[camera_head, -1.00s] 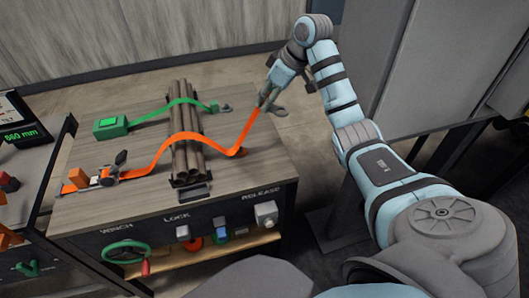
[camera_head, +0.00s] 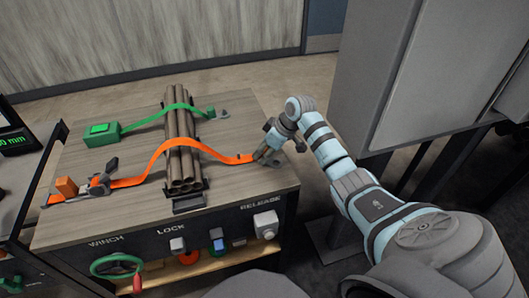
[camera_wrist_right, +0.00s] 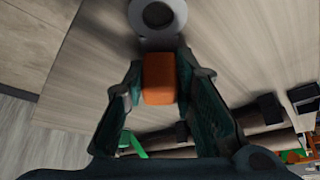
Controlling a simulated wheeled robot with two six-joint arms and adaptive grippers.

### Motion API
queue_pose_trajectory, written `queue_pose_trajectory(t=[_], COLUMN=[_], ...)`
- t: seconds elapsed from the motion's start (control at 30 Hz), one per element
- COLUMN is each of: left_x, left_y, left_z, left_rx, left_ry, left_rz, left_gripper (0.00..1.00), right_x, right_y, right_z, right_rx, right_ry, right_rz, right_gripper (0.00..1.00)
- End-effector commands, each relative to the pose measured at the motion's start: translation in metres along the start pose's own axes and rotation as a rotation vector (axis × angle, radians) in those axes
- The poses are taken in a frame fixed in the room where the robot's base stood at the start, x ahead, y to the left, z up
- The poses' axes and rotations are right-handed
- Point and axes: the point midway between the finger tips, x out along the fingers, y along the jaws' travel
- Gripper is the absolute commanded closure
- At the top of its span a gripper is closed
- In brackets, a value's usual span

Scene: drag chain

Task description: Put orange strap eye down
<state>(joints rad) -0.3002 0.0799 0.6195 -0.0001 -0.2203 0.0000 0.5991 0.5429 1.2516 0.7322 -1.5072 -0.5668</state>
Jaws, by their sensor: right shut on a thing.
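The orange strap (camera_head: 160,157) runs from the ratchet over the pipe bundle (camera_head: 184,153) and down to the right edge of the bench. My right gripper (camera_head: 265,156) is there, low over the bench top, shut on the strap's end. In the right wrist view, an orange strap end piece (camera_wrist_right: 159,78) sits between the fingers of my right gripper (camera_wrist_right: 160,85). A grey ring with a dark hole (camera_wrist_right: 157,14) shows just beyond it. I cannot tell if the strap end touches the bench. My left gripper is out of view.
The wooden bench top (camera_head: 235,185) has free room right of the pipes. A green strap (camera_head: 160,112) crosses the pipes farther back. A grey cabinet (camera_head: 410,75) stands at the right.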

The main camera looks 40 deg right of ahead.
Motion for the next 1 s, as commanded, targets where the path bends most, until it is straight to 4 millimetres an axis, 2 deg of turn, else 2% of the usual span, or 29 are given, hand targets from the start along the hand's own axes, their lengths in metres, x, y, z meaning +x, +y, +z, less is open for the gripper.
queue_pose_trajectory(t=[0.17,0.2,0.3,0.83,0.93,1.0], left_x=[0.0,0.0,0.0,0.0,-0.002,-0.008], left_y=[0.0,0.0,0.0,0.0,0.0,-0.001], left_z=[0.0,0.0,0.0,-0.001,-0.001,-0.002], left_rx=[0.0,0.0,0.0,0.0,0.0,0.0], left_ry=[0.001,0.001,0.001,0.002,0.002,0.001], left_rz=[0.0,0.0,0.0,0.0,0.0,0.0], left_gripper=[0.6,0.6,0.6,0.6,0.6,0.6], right_x=[0.005,0.005,0.005,0.004,-0.005,-0.02], right_y=[0.0,0.0,0.0,0.0,0.0,0.001], right_z=[0.002,0.003,0.003,0.002,0.0,-0.001], right_rx=[0.0,0.0,0.0,0.0,0.001,0.0], right_ry=[0.0,-0.001,-0.002,-0.001,-0.001,-0.001], right_rz=[0.0,0.0,-0.001,-0.001,0.0,0.003], right_gripper=[1.0,0.72,0.56,0.55,0.55,0.55])
